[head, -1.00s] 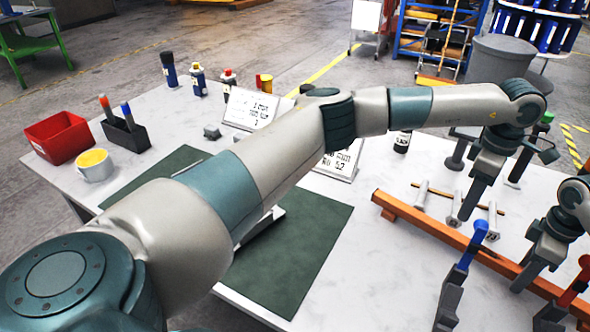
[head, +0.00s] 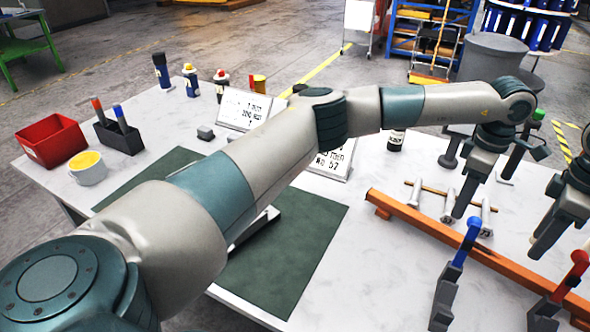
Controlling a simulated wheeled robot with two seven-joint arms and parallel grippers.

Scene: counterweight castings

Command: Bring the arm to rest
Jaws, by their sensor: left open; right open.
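My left arm reaches across the table from the lower left. Its gripper (head: 459,212) points down above the white table (head: 400,262), near several small grey castings with stems (head: 447,205) by an orange rail (head: 450,240). It is open, and nothing shows in its jaws. My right gripper (head: 536,252) hangs at the right edge, over the rail side of the table. It is open and looks empty; its arm is mostly out of view. The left arm hides part of the dark green mat (head: 300,255) and a metal item on it.
A blue-handled clamp (head: 463,250) and a red-handled clamp (head: 572,275) stand upright in front. A red bin (head: 52,142), pen holder (head: 120,138), yellow-filled cup (head: 88,172), bottles (head: 190,80) and signs (head: 243,108) stand at the left and back.

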